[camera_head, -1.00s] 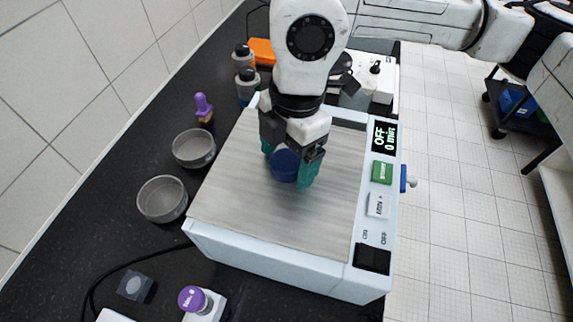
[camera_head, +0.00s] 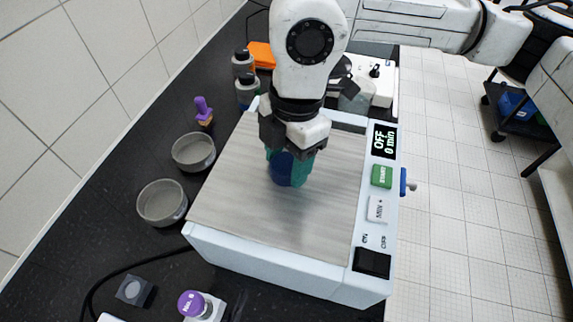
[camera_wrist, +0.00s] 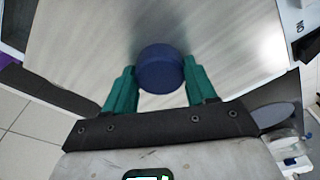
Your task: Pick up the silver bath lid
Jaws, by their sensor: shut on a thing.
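The silver bath lid (camera_head: 240,210) is a flat brushed-metal plate on top of a white box-shaped device. It also fills much of the wrist view (camera_wrist: 80,50). A round dark blue knob (camera_head: 283,172) stands near its middle, and this knob shows clearly in the wrist view (camera_wrist: 160,68). My gripper (camera_head: 290,168) has green fingers and is over the lid, shut on the knob, one finger on each side, as the wrist view shows (camera_wrist: 160,85). The lid appears to lie flat on the device. I cannot tell any gap under it.
The device's right panel has a display reading OFF (camera_head: 384,138), a green START button (camera_head: 381,175) and a black switch (camera_head: 372,261). Two round metal pans (camera_head: 162,203) (camera_head: 193,151), a purple-topped brush (camera_head: 203,111) and bottles (camera_head: 247,92) stand left on the black counter.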

